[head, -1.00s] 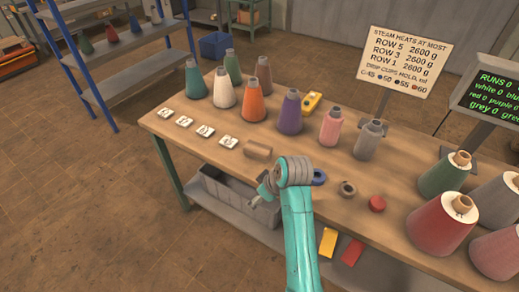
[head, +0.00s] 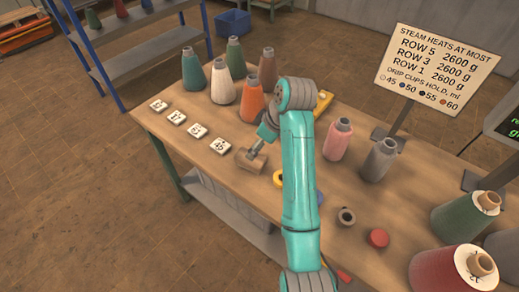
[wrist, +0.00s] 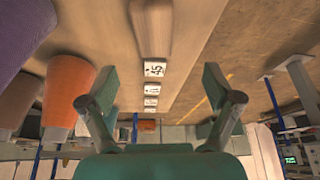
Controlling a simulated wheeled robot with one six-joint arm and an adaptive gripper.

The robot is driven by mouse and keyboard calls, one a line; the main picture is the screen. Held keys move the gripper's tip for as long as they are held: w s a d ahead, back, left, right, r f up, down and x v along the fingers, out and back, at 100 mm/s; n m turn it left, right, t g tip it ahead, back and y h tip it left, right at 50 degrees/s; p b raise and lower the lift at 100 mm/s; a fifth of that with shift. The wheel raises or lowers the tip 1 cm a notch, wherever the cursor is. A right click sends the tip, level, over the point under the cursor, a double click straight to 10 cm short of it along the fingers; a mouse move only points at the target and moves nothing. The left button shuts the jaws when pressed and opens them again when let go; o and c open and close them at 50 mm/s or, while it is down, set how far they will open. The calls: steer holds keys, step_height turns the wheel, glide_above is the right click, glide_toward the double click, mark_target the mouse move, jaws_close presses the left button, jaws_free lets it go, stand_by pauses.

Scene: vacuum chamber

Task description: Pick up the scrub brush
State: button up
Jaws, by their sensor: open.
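The scrub brush appears to be the brown wooden block (head: 250,161) on the table, near the front edge and beside the row of numbered cards. In the wrist view a brown wooden shape (wrist: 152,25), likely the same brush, is at the top centre, ahead of and between my fingers. My gripper (head: 264,137) is close to the block in the head view, partly hidden by my arm. In the wrist view my gripper (wrist: 158,88) has its two teal fingers spread wide, with nothing held between them. I cannot tell whether a finger touches the block.
Several yarn cones stand behind, including an orange one (head: 251,101) and a white one (head: 222,82). Numbered white cards (head: 197,131) lie left of the block. A sign (head: 438,68) stands at the back.

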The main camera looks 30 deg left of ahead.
mark_target(256, 166)
steer(key=shift+w+a+f, duration=0.1)
steer(key=shift+w+f, duration=0.05)
steer(key=shift+w, duration=0.1)
steer(key=x, duration=1)
steer(key=shift+w+f, duration=0.1)
steer(key=shift+w, duration=0.1)
steer(key=shift+f, duration=0.1)
steer(key=shift+f, duration=0.25)
steer(key=c, duration=1.3)
